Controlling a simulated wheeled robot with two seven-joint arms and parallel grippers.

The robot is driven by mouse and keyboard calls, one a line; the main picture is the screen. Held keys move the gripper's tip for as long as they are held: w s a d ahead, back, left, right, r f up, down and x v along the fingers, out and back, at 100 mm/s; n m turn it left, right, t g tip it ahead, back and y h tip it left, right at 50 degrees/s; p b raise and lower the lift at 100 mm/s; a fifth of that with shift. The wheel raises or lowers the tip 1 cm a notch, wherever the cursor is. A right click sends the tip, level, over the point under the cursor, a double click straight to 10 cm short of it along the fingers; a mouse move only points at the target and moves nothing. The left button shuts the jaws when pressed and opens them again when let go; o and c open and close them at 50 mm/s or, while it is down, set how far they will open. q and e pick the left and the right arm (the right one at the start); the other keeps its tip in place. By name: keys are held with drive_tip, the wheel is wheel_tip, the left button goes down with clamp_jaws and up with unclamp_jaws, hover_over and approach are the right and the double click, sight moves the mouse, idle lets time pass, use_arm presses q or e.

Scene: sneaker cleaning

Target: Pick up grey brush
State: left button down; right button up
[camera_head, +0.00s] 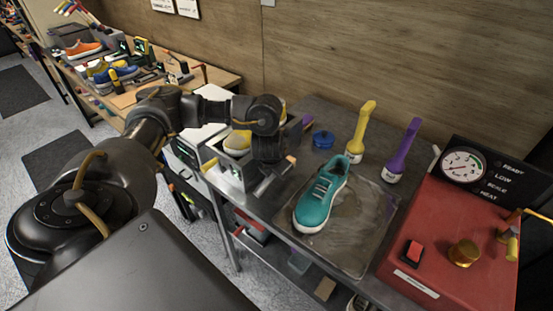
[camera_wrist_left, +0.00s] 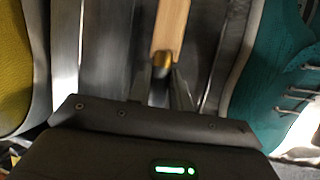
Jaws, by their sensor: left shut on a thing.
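My left gripper (camera_head: 268,172) reaches down at the left end of the metal workbench, left of the teal sneaker (camera_head: 321,195). It is shut on a brush with a wooden handle (camera_wrist_left: 171,25) and a brass-coloured collar (camera_wrist_left: 162,62). The handle tip (camera_head: 291,159) also shows beside the gripper in the head view. The brush head is hidden or too dark to make out, so I cannot tell its colour. The teal sneaker also shows at the right in the left wrist view (camera_wrist_left: 272,75). My right gripper is out of view.
The sneaker rests on a dirty grey mat (camera_head: 376,235). A yellow brush (camera_head: 361,130), a purple brush (camera_head: 404,150) and a blue round container (camera_head: 323,139) stand behind it. A red machine (camera_head: 450,245) with a gauge is at right. A yellow shoe (camera_head: 237,142) is left of my gripper.

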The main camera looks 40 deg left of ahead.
use_arm(q)
drive_tip(key=s+d+r+p, duration=0.4)
drive_tip(key=s+r+p, duration=0.2)
drive_tip(key=s+r, duration=0.3)
drive_tip(key=shift+s+d+r+p, duration=0.15)
drive_tip(key=shift+s+r+p, duration=0.2)
drive_tip(key=shift+s, duration=1.7)
drive_tip(key=shift+f, duration=0.15)
